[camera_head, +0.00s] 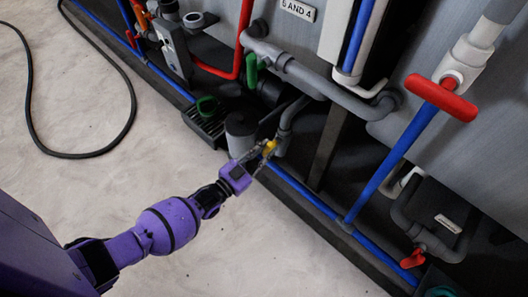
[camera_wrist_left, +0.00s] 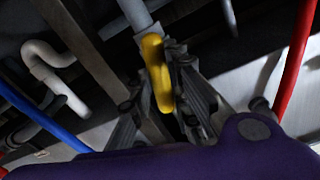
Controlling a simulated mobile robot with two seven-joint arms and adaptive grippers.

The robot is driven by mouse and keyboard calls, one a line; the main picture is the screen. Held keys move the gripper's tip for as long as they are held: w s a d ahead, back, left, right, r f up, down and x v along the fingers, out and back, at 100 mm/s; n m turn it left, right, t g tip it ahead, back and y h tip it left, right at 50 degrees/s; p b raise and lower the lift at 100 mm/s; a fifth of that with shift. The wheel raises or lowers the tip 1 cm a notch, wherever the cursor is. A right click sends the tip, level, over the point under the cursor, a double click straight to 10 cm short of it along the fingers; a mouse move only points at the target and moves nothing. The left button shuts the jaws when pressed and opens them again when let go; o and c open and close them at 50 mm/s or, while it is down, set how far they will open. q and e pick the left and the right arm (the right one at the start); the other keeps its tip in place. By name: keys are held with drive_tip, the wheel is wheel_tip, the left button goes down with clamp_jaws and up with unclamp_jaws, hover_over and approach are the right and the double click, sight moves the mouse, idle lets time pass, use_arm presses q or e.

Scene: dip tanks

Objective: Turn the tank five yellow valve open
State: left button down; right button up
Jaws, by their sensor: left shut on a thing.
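The yellow valve (camera_head: 269,148) is a small handle on a grey pipe low in front of the tanks, near the middle of the head view. It also shows in the left wrist view (camera_wrist_left: 155,68) as an elongated yellow handle at the end of a grey pipe. My left gripper (camera_head: 262,152) reaches it from the lower left and is shut on it. In the left wrist view the fingers (camera_wrist_left: 165,85) lie on either side of the yellow handle. The handle's far end is partly hidden by the fingers. My right gripper is in neither view.
A large red T-handle (camera_head: 442,97) and a small red valve (camera_head: 412,259) are to the right. A blue pipe (camera_head: 395,160) slants down there. A grey cylinder (camera_head: 241,129) stands left of the yellow valve. A black hose (camera_head: 133,100) lies on the open pale floor.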

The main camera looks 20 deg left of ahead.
use_arm(q)
drive_tip(key=shift+n, duration=1.5)
drive_tip(key=c, duration=1.6)
unclamp_jaws()
drive_tip(key=shift+c, duration=0.2)
drive_tip(key=v, duration=1.2)
